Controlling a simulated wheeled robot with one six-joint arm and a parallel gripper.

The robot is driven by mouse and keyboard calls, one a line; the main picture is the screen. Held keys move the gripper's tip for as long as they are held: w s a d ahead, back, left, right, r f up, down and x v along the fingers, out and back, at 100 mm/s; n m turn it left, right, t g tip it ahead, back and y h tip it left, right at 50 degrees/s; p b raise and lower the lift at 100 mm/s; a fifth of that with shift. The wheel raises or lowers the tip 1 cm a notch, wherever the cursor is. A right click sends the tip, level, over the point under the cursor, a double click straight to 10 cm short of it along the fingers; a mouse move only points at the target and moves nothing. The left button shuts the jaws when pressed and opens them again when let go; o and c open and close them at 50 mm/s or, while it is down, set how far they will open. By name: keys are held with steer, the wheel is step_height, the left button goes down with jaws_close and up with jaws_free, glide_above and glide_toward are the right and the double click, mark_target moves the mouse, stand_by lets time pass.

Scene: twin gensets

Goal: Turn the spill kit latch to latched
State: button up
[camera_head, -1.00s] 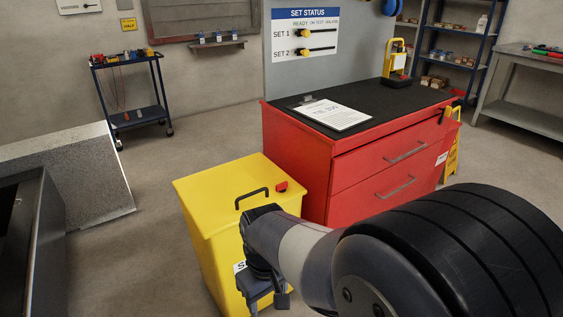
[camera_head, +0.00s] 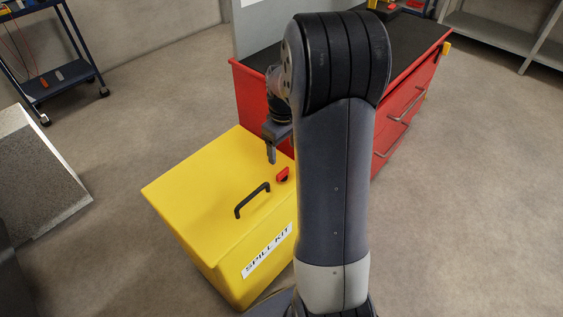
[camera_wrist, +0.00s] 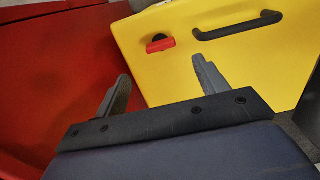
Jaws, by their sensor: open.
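The yellow spill kit bin (camera_head: 200,195) stands on the floor with its lid down and a "SPILL KIT" label on its front. A small red latch (camera_head: 282,174) sits on the lid next to the black handle (camera_head: 252,200). In the wrist view the red latch (camera_wrist: 160,45) lies beyond my fingertips, with a dark round base beside it. My gripper (camera_head: 271,155) is above the lid, close to the latch but apart from it. In the wrist view my gripper (camera_wrist: 160,75) has its two fingers spread wide with nothing between them. I cannot tell the latch's state.
The red drawer cabinet (camera_head: 255,110) stands close behind and right of the bin. A blue cart (camera_head: 60,75) is at the upper left, and a grey block (camera_head: 40,175) is at the left. Open floor lies between these and the bin.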

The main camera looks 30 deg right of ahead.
mark_target(283, 171)
step_height(283, 171, down, 10)
steer(key=shift+r+b, duration=0.15)
steer(key=shift+b, duration=0.6)
steer(key=c, duration=1)
